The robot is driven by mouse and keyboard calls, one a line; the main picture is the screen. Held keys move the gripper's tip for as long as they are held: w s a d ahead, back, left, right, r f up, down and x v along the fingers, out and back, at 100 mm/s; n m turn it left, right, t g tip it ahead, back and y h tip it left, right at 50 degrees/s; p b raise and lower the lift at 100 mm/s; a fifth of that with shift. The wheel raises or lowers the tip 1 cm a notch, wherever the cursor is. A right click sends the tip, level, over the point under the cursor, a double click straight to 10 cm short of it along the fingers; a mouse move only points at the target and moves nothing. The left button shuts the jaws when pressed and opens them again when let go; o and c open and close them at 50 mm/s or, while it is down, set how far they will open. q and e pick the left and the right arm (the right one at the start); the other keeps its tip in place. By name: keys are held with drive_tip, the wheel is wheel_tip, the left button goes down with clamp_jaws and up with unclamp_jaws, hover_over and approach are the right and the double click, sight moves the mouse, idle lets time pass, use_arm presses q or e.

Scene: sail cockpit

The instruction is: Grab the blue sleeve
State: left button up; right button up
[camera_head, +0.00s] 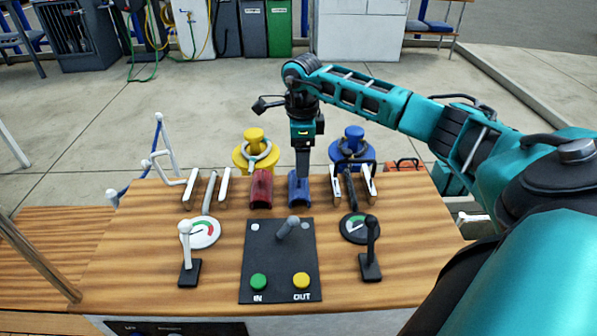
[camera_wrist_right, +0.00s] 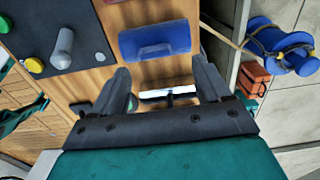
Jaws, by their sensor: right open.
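The blue sleeve (camera_head: 299,190) lies on the wooden console top, just right of the red sleeve (camera_head: 261,188). In the right wrist view the blue sleeve (camera_wrist_right: 153,38) lies beyond the fingertips, roughly in line with the gap between them. My right gripper (camera_head: 303,172) points down over the blue sleeve and hides part of its far end in the head view. In the right wrist view the right gripper (camera_wrist_right: 163,75) is open, with nothing between its fingers. My left gripper does not show.
A black panel (camera_head: 260,262) with a grey lever (camera_head: 287,228) stands in front of the sleeves. White and dark levers flank them. A yellow winch (camera_head: 254,150) and a blue winch (camera_head: 352,148) stand behind. An orange-red box (camera_head: 404,164) sits at the back right.

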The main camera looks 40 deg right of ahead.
sight(299, 184)
drive_tip(key=f, duration=0.1)
drive_tip(key=f+b, duration=0.1)
drive_tip(key=f, duration=0.2)
drive_tip(key=shift+s+a+f, duration=0.15)
drive_tip(key=shift+a+f, duration=0.1)
drive_tip(key=shift+f, duration=0.1)
drive_tip(key=shift+c, duration=0.3)
drive_tip(key=c, duration=1.1)
